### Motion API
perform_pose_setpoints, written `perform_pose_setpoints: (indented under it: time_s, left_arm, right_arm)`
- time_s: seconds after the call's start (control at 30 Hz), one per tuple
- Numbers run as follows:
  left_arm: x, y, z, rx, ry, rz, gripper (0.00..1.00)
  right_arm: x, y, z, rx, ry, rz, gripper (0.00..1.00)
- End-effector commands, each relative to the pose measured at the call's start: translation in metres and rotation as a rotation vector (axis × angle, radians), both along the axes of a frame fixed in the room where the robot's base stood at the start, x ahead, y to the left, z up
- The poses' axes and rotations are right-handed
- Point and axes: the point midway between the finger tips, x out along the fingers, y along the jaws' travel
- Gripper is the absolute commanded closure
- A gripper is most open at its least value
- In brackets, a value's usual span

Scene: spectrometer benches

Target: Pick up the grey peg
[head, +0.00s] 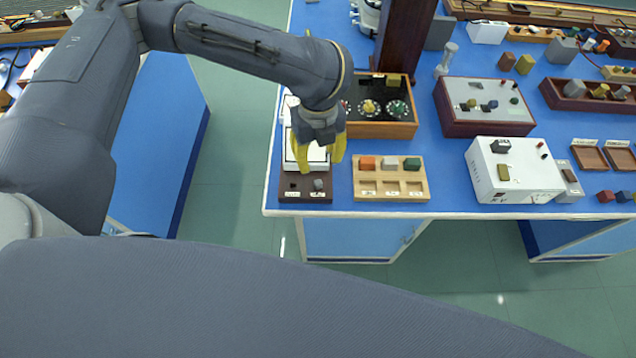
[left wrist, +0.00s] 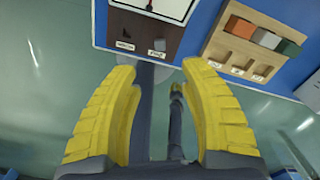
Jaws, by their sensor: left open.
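A small grey peg (head: 318,184) stands on the right side of a dark brown block (head: 291,196) near the table's front left corner. It also shows in the left wrist view (left wrist: 160,45), with a dark square hole to its left and white labels below. My left gripper (head: 320,160) has yellow fingers, points down and is open. In the left wrist view its fingertips (left wrist: 159,72) are spread apart with nothing between them, and the peg lies beyond the gap. My right gripper is not in view.
A wooden tray (head: 358,190) with orange, pale grey and green blocks stands right of the brown block. A white-faced device (head: 318,153) is behind the gripper, with a wooden box of dials (head: 390,130) nearby. A white instrument (head: 520,182) stands farther right.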

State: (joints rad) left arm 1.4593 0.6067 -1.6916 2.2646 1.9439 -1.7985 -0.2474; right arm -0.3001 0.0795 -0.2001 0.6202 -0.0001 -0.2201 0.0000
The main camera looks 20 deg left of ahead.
Motion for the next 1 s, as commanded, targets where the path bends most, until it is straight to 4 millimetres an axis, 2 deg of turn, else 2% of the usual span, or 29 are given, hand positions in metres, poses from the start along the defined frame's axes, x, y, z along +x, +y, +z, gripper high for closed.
perform_pose_setpoints:
  time_s: [0.1,0.3,0.5,0.77,1.0]
  left_arm:
    - [-0.002,0.0,-0.019,0.0,0.005,0.001,0.56]
    - [-0.001,0.0,-0.045,-0.001,0.003,0.002,0.56]
    - [0.0,0.0,-0.06,-0.001,0.002,0.002,0.56]
    - [0.0,0.0,-0.069,-0.001,0.0,0.001,0.56]
    - [0.0,0.0,-0.092,-0.002,0.004,0.003,0.56]
  right_arm:
    - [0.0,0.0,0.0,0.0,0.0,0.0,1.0]
    - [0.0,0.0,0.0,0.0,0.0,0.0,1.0]
    - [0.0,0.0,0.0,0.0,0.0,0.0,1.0]
    - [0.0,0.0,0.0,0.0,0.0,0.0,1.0]
    - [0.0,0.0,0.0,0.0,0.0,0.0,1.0]
